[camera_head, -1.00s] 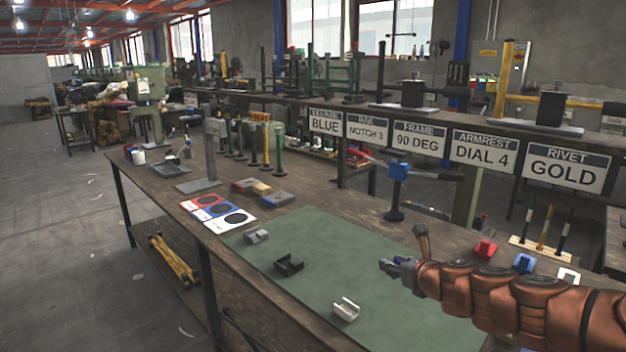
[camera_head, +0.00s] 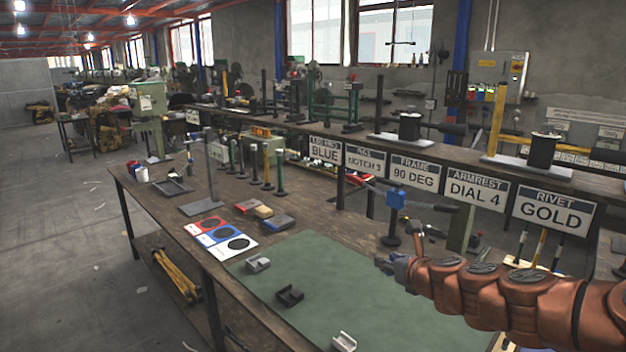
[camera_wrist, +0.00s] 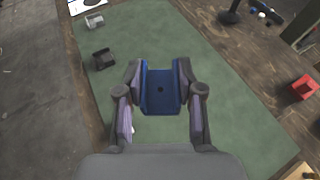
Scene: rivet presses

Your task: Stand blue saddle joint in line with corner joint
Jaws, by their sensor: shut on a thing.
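My gripper (camera_wrist: 160,95) is shut on the blue saddle joint (camera_wrist: 160,92), a U-shaped channel with a small dark hole in its base. It is held above the green mat, its open side toward the wrist camera. In the head view my gripper (camera_head: 386,263) is over the mat's right part. A light grey joint (camera_head: 258,263), a dark joint (camera_head: 290,295) and a whitish joint (camera_head: 344,342) lie in a row on the mat. I cannot tell for certain which is the corner joint. In the wrist view the dark joint (camera_wrist: 103,59) is upper left; the whitish one is mostly hidden by a finger.
The green mat (camera_head: 320,262) has free room right of the row. Coloured cards (camera_head: 220,233) and small blocks (camera_head: 262,211) lie beyond it. A black stand with a blue head (camera_head: 395,200) rises behind my gripper. A red block (camera_wrist: 304,87) sits right of the mat.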

